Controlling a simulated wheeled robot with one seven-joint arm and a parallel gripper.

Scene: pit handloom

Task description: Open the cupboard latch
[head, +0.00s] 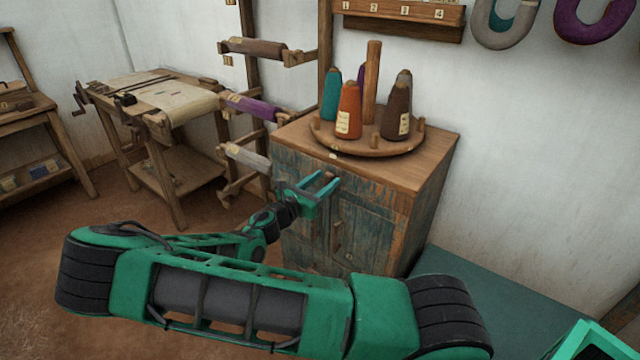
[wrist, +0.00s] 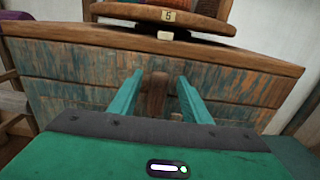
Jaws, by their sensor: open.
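The cupboard (head: 365,235) has a plain wooden top and doors in worn blue-green paint. It fills most of the wrist view too (wrist: 75,85). An upright brown wooden piece, seemingly the latch (wrist: 157,95), stands at the front of the cupboard. My gripper (head: 319,184) is open at the upper front of the cupboard. In the wrist view its two green fingers (wrist: 160,78) lie on either side of the wooden piece, with gaps showing. I cannot tell whether either finger touches it. The lower end of the piece is hidden by my gripper body.
A round wooden stand (head: 365,145) with several yarn cones sits on the cupboard top. A wooden rack (head: 250,155) with rolls stands close on the left, and a work table (head: 165,105) beyond it. A dark green surface (head: 480,300) lies at the right. Brown floor is open at the left.

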